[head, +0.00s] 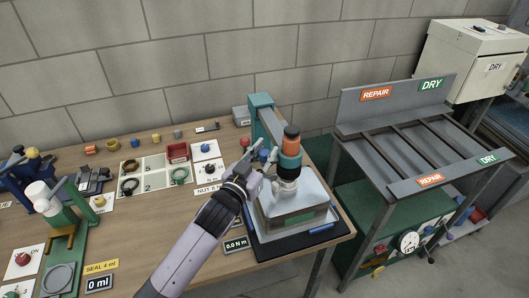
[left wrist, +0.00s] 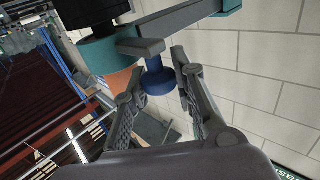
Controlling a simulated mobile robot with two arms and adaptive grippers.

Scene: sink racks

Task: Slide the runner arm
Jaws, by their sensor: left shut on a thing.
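The runner arm (head: 268,124) is a grey bar reaching forward from a teal post (head: 262,104) at the right end of the bench. It carries an upright tool (head: 290,147) with a black, orange and teal body, above a pale, clear-sided unit (head: 292,203). My left gripper (head: 256,153) is beside the tool, on its left. In the left wrist view, the arm (left wrist: 180,18) crosses the top and a blue knob (left wrist: 156,81) hangs from a grey tab. My right gripper is not seen.
A dark mat (head: 262,247) lies under the unit, with a "0.0 Nm" display (head: 236,244) beside it. Left are a red bin (head: 177,152), coloured rings and a green press (head: 78,226). A grey REPAIR/DRY rack (head: 400,140) stands to the right, past a gap.

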